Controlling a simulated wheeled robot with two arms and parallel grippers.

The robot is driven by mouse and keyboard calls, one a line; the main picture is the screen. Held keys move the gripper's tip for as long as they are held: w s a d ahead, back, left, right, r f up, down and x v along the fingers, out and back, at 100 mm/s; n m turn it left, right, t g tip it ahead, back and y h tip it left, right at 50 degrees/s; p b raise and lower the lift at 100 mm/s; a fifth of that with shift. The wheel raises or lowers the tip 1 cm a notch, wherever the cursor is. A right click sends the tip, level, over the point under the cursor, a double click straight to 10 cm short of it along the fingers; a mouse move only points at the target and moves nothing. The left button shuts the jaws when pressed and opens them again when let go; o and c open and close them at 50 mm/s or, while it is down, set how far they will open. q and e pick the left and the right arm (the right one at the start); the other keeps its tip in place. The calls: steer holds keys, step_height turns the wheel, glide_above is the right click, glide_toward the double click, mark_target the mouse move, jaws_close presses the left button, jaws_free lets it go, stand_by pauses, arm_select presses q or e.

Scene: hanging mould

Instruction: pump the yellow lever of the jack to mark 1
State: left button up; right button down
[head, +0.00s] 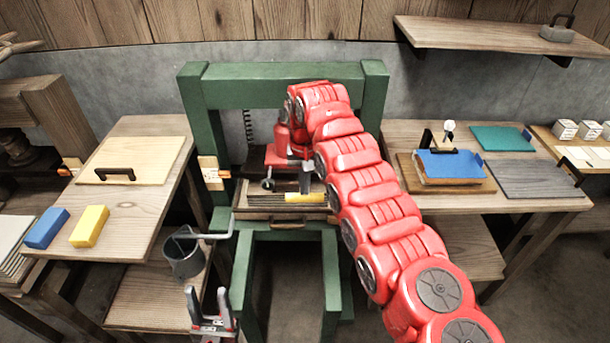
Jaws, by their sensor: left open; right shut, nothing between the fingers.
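A green press frame (195,90) stands in the middle, with red jack parts (283,157) inside it. My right arm partly hides the jack, and some red surfaces there are hard to tell apart from the arm. A yellow piece (296,197), which looks like the lever's end, shows low in the frame. My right gripper (305,187) is shut and empty, just above or beside the yellow piece; I cannot tell if they touch. A pale plate with an orange marker (211,173) is on the left post; no numbers are legible. My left gripper (207,293) is open and empty at the bottom left.
A grey metal can (184,254) stands near my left gripper. The left table (140,235) holds a board with a handle (133,158), a blue block (46,228) and a yellow block (89,226).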

step_height(320, 180, down, 11)
steer(key=b, duration=0.4)
step_height(320, 180, up, 9)
steer(key=shift+r+p, duration=0.1)
steer(key=shift+p, duration=0.85)
step_height(320, 180, up, 5)
steer(key=p, duration=0.2)
steer(key=shift+p, duration=0.3)
